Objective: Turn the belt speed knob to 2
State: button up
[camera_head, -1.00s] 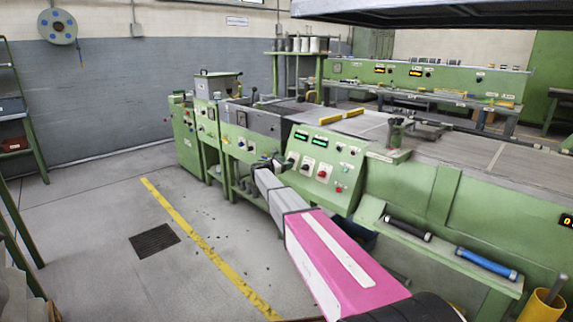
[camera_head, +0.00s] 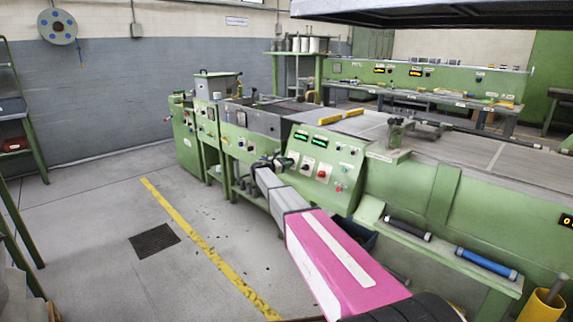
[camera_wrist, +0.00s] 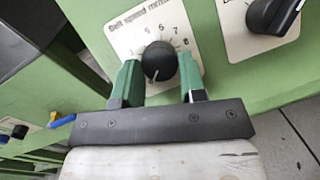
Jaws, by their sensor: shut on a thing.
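The belt speed knob (camera_wrist: 159,62) is a round black dial on a white plate (camera_wrist: 126,38) in the wrist view. The plate reads "Belt speed m/min" and shows numerals including 5, 6, 7 and 8 around the knob. My gripper (camera_wrist: 160,80) has its green fingers on the left and right sides of the knob, shut on it. The fingers hide the lower parts of the scale, and I cannot clearly read which numeral the knob points to. In the head view my gripper (camera_head: 276,162) is at the left side of the green control panel (camera_head: 340,155).
Another black knob (camera_wrist: 272,15) sits on a plate to the upper right in the wrist view. In the head view, a red knob (camera_head: 321,173) and green displays (camera_head: 320,143) are on the panel. A shelf right of my arm holds a blue roller (camera_head: 487,264). The floor left of the machines is largely clear.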

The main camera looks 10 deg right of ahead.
jog(key=m+g, duration=0.1)
jog(key=m, duration=0.2)
jog(key=m+g, duration=0.2)
jog(key=m, duration=0.2)
jog(key=m+g+y, duration=0.1)
jog(key=m, duration=0.3)
jog(key=shift+w+a+r, duration=0.1)
jog(key=shift+w+r, duration=0.1)
jog(key=shift+m+g, duration=0.3)
jog(key=shift+m, duration=0.1)
jog(key=o, duration=0.9)
jog(key=v, duration=1.1)
